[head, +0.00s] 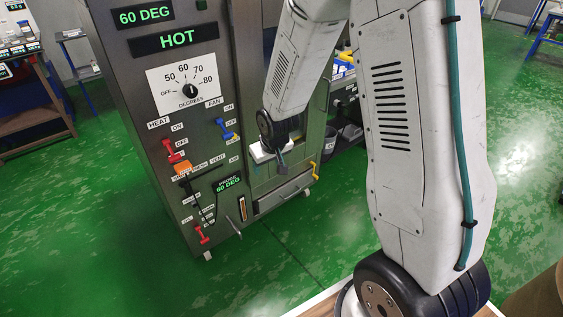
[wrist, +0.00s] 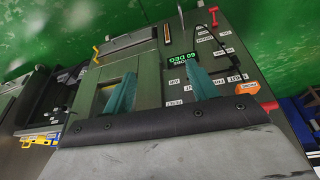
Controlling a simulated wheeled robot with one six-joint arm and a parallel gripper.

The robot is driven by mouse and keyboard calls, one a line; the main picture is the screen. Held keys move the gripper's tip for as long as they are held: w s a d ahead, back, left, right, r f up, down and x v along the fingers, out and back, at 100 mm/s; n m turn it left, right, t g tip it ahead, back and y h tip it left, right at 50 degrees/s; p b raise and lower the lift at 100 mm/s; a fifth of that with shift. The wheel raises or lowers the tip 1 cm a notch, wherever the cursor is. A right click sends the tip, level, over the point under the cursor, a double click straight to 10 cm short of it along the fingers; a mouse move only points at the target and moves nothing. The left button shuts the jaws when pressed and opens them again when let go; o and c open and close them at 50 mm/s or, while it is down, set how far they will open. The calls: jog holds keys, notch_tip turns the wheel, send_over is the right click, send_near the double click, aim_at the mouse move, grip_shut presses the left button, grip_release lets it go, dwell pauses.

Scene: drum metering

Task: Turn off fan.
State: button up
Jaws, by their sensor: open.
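The fan switch (head: 226,129) is a blue lever on the upright panel, under the FAN label, with ON and OFF labels beside it. Its handle tilts up and left; I cannot tell its setting for sure. My gripper (head: 282,163) hangs to the right of the blue lever and a little lower, apart from it. In the wrist view my gripper (wrist: 162,90) shows two teal fingers spread apart with nothing held between them. The blue lever is not seen in the wrist view.
The red heat lever (head: 172,151) is left of the fan lever, with an orange part (head: 182,168) below it. A dial (head: 190,91) sits above. Another red lever (head: 201,234) and a yellow handle (head: 314,171) are lower. The green floor (head: 120,215) is clear at left.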

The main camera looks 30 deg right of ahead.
jog(key=s+r+g, duration=0.2)
jog(key=s+r, duration=0.4)
jog(key=s, duration=0.2)
jog(key=shift+r+g, duration=0.3)
jog(key=shift+r, duration=0.05)
jog(key=shift+s, duration=0.15)
jog(key=s+a+r, duration=0.1)
jog(key=s+r, duration=1.7)
jog(key=s, duration=0.4)
jog(key=shift+a+r+m, duration=0.15)
jog(key=shift+a+m, duration=0.1)
jog(key=shift+m, duration=0.15)
